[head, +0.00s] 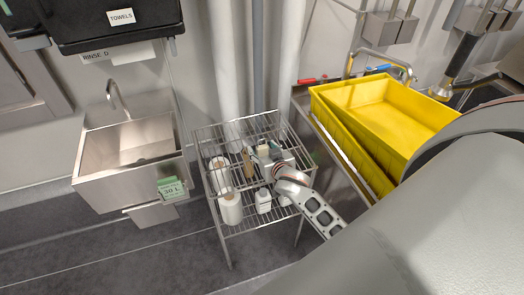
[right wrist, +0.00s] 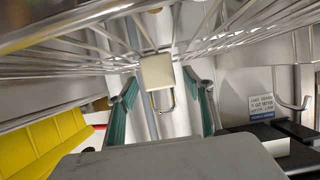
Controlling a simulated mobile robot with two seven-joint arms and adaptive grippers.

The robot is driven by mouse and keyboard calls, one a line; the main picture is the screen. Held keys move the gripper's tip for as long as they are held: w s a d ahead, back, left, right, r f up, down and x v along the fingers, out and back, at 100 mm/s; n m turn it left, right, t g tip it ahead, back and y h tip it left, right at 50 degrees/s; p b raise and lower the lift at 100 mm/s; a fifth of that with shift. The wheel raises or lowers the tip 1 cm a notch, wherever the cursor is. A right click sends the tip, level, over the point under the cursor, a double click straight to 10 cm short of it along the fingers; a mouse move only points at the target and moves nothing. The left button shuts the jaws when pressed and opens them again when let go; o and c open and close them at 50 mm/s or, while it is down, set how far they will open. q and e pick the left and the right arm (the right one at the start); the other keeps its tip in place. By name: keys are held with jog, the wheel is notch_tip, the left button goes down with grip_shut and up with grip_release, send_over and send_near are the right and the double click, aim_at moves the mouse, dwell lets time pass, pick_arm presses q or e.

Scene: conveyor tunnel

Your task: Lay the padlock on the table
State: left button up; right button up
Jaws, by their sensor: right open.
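In the right wrist view, a cream padlock (right wrist: 157,72) with a grey metal shackle shows ahead, between the two teal-padded fingers of my right gripper (right wrist: 163,92). The fingers are open, with a visible gap on each side of the padlock. The padlock appears close to the wire shelf (right wrist: 85,62); whether it touches the wires is unclear. In the head view my right arm reaches to the wire rack (head: 226,236), and its wrist hides part of the shelves. My left gripper is not in view.
White bottles and rolls (head: 231,208) stand on the rack close to my right wrist. Yellow crates (head: 385,110) rest on the steel counter to the right. A steel sink (head: 130,150) is on the left wall. Grey floor lies open in front of the sink.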

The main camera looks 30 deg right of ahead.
jog(key=shift+w+d+f, duration=0.1)
jog(key=shift+w+f, duration=0.1)
jog(key=shift+w, duration=0.25)
jog(key=c, duration=1.3)
jog(key=shift+r, duration=0.1)
jog(key=shift+c, duration=0.2)
